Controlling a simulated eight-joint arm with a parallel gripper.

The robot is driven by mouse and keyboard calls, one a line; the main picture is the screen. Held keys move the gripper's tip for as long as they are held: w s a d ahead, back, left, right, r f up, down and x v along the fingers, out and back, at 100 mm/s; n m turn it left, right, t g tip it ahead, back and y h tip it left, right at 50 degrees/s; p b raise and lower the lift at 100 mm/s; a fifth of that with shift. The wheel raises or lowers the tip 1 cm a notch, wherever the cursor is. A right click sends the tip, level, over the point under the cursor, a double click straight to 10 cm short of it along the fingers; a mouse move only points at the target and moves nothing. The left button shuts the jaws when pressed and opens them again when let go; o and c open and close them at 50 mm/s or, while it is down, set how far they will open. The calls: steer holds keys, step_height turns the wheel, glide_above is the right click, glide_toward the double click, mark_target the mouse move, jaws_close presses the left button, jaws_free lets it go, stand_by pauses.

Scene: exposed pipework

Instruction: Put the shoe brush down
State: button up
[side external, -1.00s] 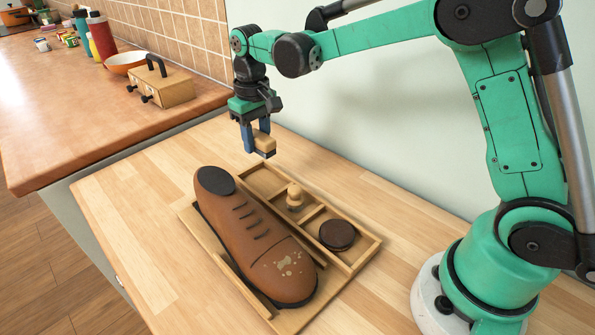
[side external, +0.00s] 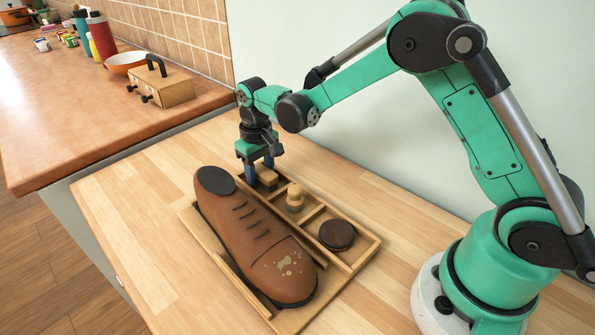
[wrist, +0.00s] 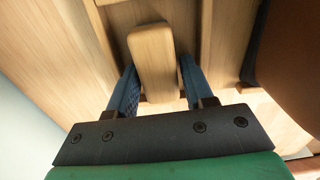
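The shoe brush (side external: 267,178), a small block of light wood, lies in the far compartment of the wooden tray (side external: 362,257). My gripper (side external: 260,175) is lowered over it, one blue finger on each side. In the wrist view, the brush (wrist: 153,58) lies between the fingertips of my gripper (wrist: 158,80), with narrow gaps beside it, so the fingers look open. The underside of the brush is hidden.
A large brown shoe (side external: 240,225) with pale spots on its toe fills the tray's left side. A wooden knobbed piece (side external: 295,197) and a dark round tin (side external: 337,234) occupy nearer compartments. The bench is clear around the tray.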

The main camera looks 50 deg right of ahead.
mark_target(260, 168)
step_height(260, 168, up, 12)
steer(key=s+d+t, duration=0.1)
steer(key=s+t, duration=0.6)
steer(key=s, duration=0.7)
steer(key=shift+s+d+r, duration=0.25)
steer(key=shift+d, duration=0.05)
steer(key=shift+o, duration=0.3)
stand_by(0.4)
